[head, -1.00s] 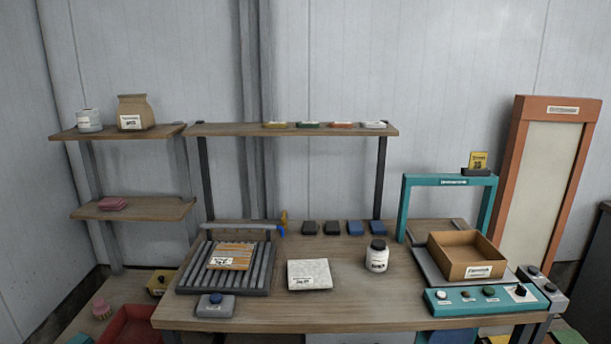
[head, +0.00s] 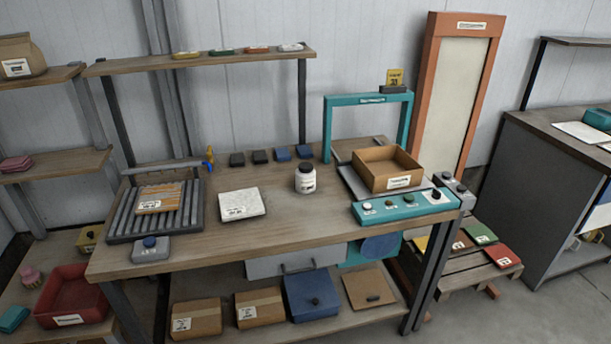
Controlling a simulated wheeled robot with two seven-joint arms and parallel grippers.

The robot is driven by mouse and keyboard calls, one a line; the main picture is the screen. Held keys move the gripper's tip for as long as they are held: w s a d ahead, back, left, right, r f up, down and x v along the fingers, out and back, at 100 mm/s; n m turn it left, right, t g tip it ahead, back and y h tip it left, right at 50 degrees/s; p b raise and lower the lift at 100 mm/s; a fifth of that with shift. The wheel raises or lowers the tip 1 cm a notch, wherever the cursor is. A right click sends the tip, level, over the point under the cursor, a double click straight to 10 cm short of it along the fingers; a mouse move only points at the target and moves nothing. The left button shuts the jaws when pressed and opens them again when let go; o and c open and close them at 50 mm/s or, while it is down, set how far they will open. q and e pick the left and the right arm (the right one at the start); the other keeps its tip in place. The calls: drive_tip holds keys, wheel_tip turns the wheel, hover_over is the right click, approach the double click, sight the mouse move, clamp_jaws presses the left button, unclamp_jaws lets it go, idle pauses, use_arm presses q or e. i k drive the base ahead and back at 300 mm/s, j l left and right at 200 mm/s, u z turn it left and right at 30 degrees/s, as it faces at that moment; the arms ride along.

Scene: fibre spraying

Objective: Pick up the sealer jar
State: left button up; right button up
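The sealer jar looks to be the small white jar (head: 305,180) with a dark lid and a label, too small to read. It stands upright on the wooden workbench (head: 270,222), right of a pale speckled slab (head: 241,204) and left of the cardboard box. Nothing touches it. Neither of my grippers shows in the head view.
A cardboard box (head: 388,170) sits beside a teal frame (head: 327,130) and a teal button panel (head: 405,206) at the bench's right. A roller rack (head: 120,224) and a blue-button box (head: 151,249) are at the left. The bench front around the jar is clear.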

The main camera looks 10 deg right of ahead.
sight(304, 182)
drive_tip(key=i+l, duration=0.25)
drive_tip(key=l, duration=0.2)
drive_tip(key=i+l, duration=0.25)
drive_tip(key=l, duration=0.25)
drive_tip(key=i+l, duration=0.25)
drive_tip(key=l, duration=0.2)
drive_tip(key=i+l+z, duration=0.1)
drive_tip(key=i+l, duration=0.15)
drive_tip(key=l, duration=0.2)
drive_tip(key=i+l, duration=0.25)
drive_tip(key=l, duration=0.2)
